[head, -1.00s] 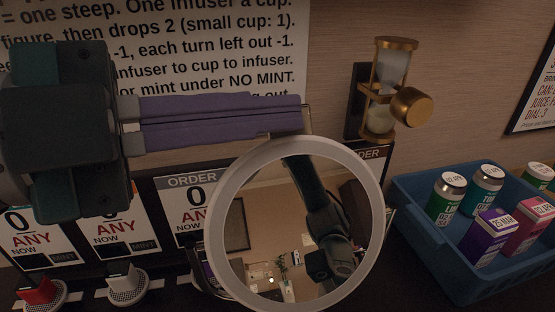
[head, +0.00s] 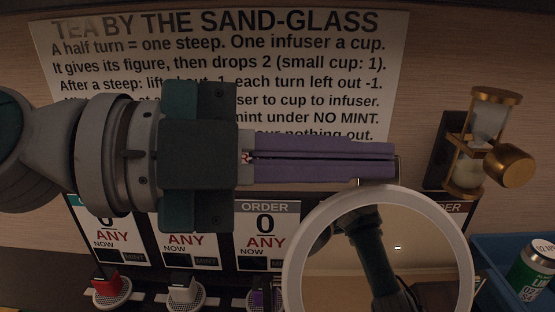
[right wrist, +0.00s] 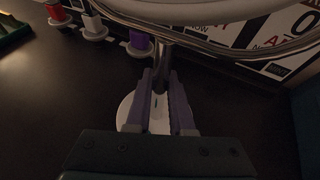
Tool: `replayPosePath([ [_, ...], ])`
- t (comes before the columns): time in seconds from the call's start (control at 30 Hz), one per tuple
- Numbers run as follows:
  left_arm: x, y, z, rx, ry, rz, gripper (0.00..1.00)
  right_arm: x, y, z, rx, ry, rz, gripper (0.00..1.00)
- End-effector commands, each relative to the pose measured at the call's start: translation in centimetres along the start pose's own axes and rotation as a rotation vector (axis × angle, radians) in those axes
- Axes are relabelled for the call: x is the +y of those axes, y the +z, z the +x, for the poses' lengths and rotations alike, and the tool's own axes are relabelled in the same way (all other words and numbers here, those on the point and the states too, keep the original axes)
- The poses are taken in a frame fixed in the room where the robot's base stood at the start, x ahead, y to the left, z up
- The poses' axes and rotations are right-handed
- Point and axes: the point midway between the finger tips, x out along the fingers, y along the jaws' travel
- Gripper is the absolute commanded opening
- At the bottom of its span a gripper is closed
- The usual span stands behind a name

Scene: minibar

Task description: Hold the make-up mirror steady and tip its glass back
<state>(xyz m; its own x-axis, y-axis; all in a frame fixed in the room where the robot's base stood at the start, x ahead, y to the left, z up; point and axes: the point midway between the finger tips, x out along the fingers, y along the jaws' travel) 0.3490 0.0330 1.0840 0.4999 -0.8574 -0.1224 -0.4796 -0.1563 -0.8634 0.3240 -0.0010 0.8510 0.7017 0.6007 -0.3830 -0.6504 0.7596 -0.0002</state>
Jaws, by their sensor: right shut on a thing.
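The make-up mirror has a round glass in a pale ring (head: 294,262), at the lower right of the head view. The glass (head: 425,245) reflects my arm and a plain pale surface. My left gripper (head: 394,162) has its purple fingers together with nothing seen between them. Its tips lie at the ring's upper edge; I cannot tell whether they touch. In the right wrist view my right gripper (right wrist: 163,85) is shut on the mirror's metal stem (right wrist: 163,55), above its white round base (right wrist: 126,110). The ring's underside (right wrist: 190,8) shows at the top.
An hourglass (head: 490,125) in a brass frame is on the wall at right. A blue crate (head: 492,292) with cans is at the lower right edge. Order cards (head: 267,225) and red, white and purple infusers (head: 107,284) line the wall. Dark counter (right wrist: 50,110) is clear left of the base.

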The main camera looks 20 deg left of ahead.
Motion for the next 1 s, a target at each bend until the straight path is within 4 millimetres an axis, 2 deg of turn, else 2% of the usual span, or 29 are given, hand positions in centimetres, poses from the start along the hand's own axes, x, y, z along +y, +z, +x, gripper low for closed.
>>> replayPosePath([
  [0.17,0.0,-0.9,-0.2,0.001,0.001,0.002,0.00,0.0,0.0,0.0,0.001,0.001,0.000,0.00],
  [0.37,-0.3,-4.2,-1.2,0.002,-0.001,0.002,0.00,0.0,0.0,0.0,0.001,0.000,0.000,0.00],
  [0.5,-0.1,-3.8,-5.0,-0.006,0.007,-0.004,0.00,0.0,0.0,0.0,0.001,0.000,0.000,0.00],
  [0.7,-0.3,-3.9,-8.7,-0.002,0.005,-0.003,0.00,0.0,0.0,0.0,0.001,0.000,0.000,0.00],
  [0.83,-0.3,-3.8,-10.1,-0.001,0.003,-0.004,0.00,0.0,-0.1,0.0,0.001,0.001,0.000,0.00],
  [1.0,-0.5,-3.9,-10.9,0.001,0.001,-0.001,0.00,0.0,-0.1,0.0,0.001,0.001,0.000,0.00],
])
